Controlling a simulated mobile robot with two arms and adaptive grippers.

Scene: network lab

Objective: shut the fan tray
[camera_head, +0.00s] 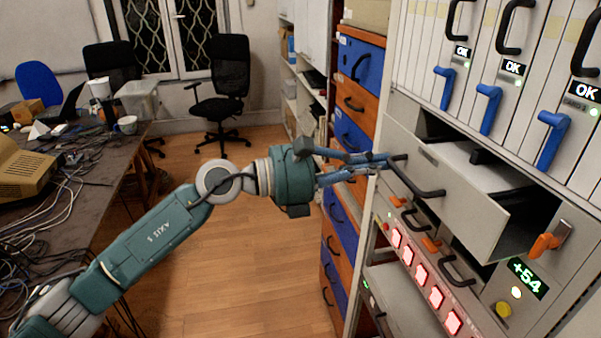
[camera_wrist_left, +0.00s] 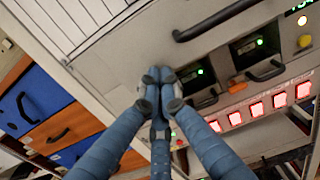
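The fan tray (camera_head: 468,214) is a grey drawer pulled partway out of the rack, its top open and its interior showing. It has a black bar handle (camera_head: 420,184) on its front. An orange lever (camera_head: 545,243) is beside its right end. My left gripper (camera_head: 384,160) is at the left end of the tray's front, near the handle. In the left wrist view, its blue fingers (camera_wrist_left: 161,76) are closed together with nothing between them, and the handle (camera_wrist_left: 218,20) is above and to the right. I cannot tell if the fingertips touch the panel. My right gripper is out of view.
Above the tray are modules with blue levers (camera_head: 490,110) and OK displays. Below are red-lit units (camera_head: 421,275) and a green +54 display (camera_head: 528,278). Blue and orange drawers (camera_head: 360,62) stand left of the rack. A cluttered table (camera_head: 85,180) is at left. Open floor lies between.

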